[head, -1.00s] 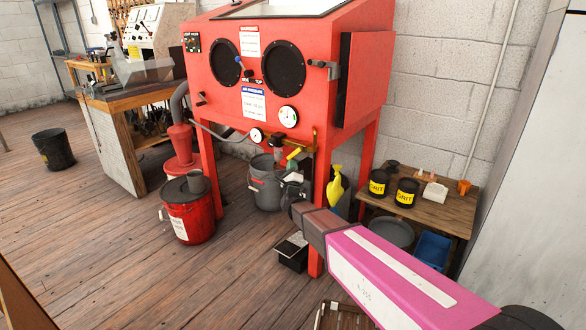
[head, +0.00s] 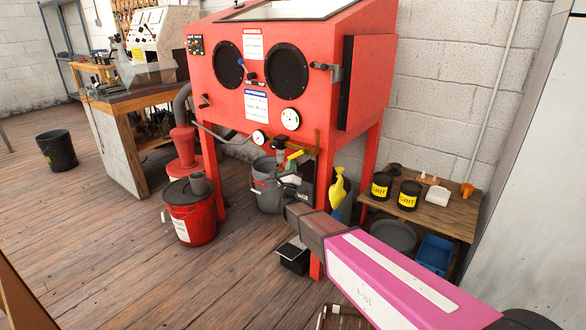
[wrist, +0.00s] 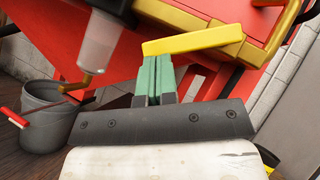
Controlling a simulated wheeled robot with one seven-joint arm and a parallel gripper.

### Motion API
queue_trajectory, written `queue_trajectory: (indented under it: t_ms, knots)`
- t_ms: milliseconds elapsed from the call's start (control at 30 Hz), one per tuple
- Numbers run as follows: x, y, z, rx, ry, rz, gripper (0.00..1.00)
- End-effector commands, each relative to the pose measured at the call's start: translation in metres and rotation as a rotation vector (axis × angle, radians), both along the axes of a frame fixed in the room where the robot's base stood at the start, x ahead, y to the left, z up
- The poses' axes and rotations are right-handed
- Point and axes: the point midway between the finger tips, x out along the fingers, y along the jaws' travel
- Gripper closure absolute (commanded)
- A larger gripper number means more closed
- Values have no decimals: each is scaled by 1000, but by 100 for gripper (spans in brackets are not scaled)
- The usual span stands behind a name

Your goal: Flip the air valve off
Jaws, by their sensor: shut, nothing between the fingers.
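The air valve's yellow lever (wrist: 195,43) lies nearly level across the upper middle of the wrist view. It joins the brass pipe (wrist: 278,42) at its right end. In the head view the yellow lever (head: 295,155) shows small under the red cabinet front, angled slightly upward to the right. My gripper (wrist: 157,60) is shut, its green fingers together and empty, with the tips just below the lever, at or very near its underside. In the head view my gripper (head: 290,164) is small and partly hidden by my arm.
A clear filter bowl (wrist: 100,42) hangs close left of the fingers. The red blast cabinet (head: 265,110) stands above. A grey bucket (head: 268,198) is below, a red bucket (head: 190,215) left. A wooden bench (head: 440,215) with grit cans (head: 409,195) is at right.

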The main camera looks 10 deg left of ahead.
Motion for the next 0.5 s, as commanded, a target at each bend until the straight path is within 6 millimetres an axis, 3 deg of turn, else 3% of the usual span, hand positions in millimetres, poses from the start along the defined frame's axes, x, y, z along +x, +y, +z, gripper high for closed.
queue_trajectory:
  t_ms: [500]
  knots:
    - [12, 24, 22, 394, -164, -1, 100]
